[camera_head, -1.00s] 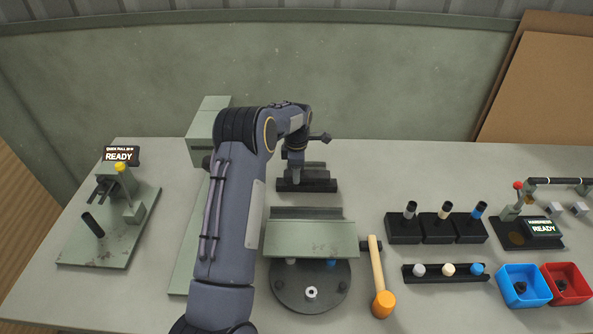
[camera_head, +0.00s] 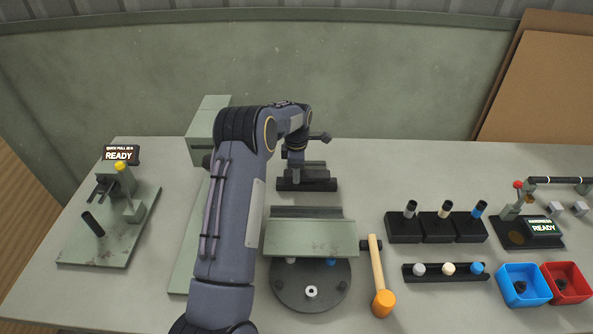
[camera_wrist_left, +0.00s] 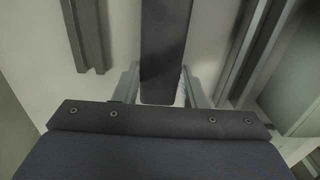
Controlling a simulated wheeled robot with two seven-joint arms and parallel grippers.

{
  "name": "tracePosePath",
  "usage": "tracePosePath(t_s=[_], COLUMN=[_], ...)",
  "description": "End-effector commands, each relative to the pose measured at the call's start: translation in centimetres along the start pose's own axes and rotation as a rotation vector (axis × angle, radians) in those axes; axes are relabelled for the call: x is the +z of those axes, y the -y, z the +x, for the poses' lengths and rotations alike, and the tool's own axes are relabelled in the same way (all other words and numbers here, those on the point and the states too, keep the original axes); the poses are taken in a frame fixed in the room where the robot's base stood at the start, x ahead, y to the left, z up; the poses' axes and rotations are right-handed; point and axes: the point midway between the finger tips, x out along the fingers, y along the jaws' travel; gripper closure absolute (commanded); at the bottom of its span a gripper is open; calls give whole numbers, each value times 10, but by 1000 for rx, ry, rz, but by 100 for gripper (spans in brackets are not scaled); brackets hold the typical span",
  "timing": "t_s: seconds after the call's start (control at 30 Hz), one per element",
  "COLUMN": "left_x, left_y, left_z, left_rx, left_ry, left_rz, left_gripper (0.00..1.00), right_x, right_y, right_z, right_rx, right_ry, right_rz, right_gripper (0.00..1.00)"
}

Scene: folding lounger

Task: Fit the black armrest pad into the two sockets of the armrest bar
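The black armrest pad (camera_wrist_left: 165,45) is a dark, flat strip running up the middle of the left wrist view. My left gripper (camera_wrist_left: 162,82) has one finger at each side edge of it and looks shut on it. In the head view my left gripper (camera_head: 293,172) points down at a black holder (camera_head: 307,186) at the back middle of the table; the wrist covers part of it. I cannot make out the armrest bar's two sockets in either view. My right gripper is not in view.
A grey-green plate (camera_head: 310,238) stands over a dark round turntable (camera_head: 310,292), with a mallet (camera_head: 377,270) to its right. Black pin blocks (camera_head: 437,228), a blue bin (camera_head: 523,285) and a red bin (camera_head: 566,283) lie right. A press fixture (camera_head: 110,225) is left.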

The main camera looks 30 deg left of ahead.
Motion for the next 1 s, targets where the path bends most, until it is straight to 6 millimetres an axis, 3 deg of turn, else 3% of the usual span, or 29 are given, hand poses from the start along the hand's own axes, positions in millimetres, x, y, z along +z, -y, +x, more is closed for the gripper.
tracePosePath(t_s=[0.03,0.2,0.57,1.0], left_x=[0,0,0,0], left_y=[0,0,0,-1], left_z=[0,0,-7,-73], left_rx=[1,1,1,3], left_ry=[0,0,0,0], left_rz=[0,0,0,0], left_gripper=[56,37,37,37], right_x=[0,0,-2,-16], right_y=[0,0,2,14], right_z=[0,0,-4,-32], right_rx=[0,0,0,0], right_ry=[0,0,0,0], right_rz=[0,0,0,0], right_gripper=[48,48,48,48])
